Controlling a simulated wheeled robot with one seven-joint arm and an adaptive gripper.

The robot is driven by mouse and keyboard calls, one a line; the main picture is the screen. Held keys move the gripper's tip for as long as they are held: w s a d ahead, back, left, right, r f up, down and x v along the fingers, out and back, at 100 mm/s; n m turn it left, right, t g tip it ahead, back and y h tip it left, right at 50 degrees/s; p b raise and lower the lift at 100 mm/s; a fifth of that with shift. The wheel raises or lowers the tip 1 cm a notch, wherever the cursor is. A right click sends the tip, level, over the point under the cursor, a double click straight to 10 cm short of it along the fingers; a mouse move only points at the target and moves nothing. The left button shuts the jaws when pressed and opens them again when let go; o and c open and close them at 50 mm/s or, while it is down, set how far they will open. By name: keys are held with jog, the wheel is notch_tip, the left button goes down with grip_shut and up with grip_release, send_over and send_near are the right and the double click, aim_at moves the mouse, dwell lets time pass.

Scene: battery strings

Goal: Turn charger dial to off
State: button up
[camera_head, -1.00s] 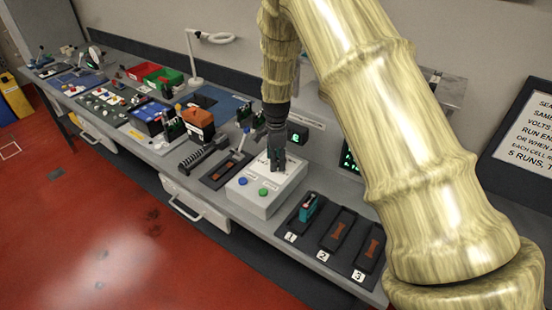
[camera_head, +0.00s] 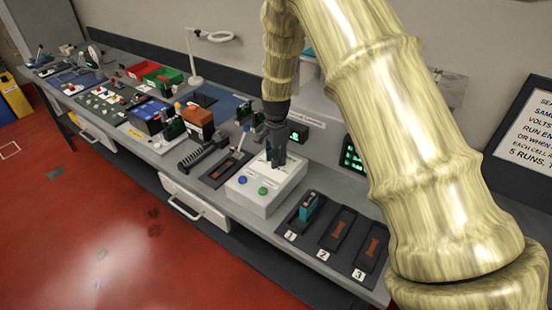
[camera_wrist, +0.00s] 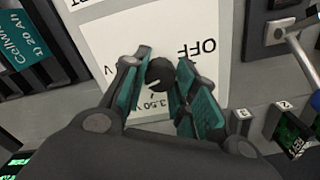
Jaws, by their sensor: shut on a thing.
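The charger (camera_head: 262,195) is a pale box on the bench with a blue and a green button on its front. Its dial (camera_wrist: 159,73) is a small dark round knob on a white label, seen in the wrist view. The label shows OFF, upside down there, to the upper right of the dial, and 3.50 V below it. My gripper (camera_wrist: 160,75) is over the charger's top, with teal-lined fingers on either side of the dial, shut on it. In the head view my gripper (camera_head: 277,160) points down onto the charger and hides the dial.
A teal cell (camera_head: 309,207) stands in slot 1 of the dark tray (camera_head: 318,225); slots 2 and 3 hold no cell. A lever device (camera_head: 228,168) stands left of the charger. A lit green display (camera_head: 351,155) is behind.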

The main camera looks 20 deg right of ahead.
jog(key=n, duration=0.4)
jog(key=shift+n+b, duration=0.3)
jog(key=shift+b, duration=0.1)
jog(key=n, duration=0.3)
jog(key=shift+n, duration=0.3)
jog(key=n+b, duration=0.1)
jog(key=n, duration=0.3)
jog(key=shift+n, duration=0.3)
jog(key=n, duration=0.3)
jog(key=shift+r+n, duration=0.1)
jog(key=shift+n, duration=0.2)
jog(key=n, duration=0.3)
jog(key=shift+n, duration=0.3)
jog(key=n, duration=0.4)
jog(key=shift+n, duration=0.3)
jog(key=n, duration=0.4)
jog(key=shift+n+p, duration=0.5)
jog(key=shift+n, duration=1.6)
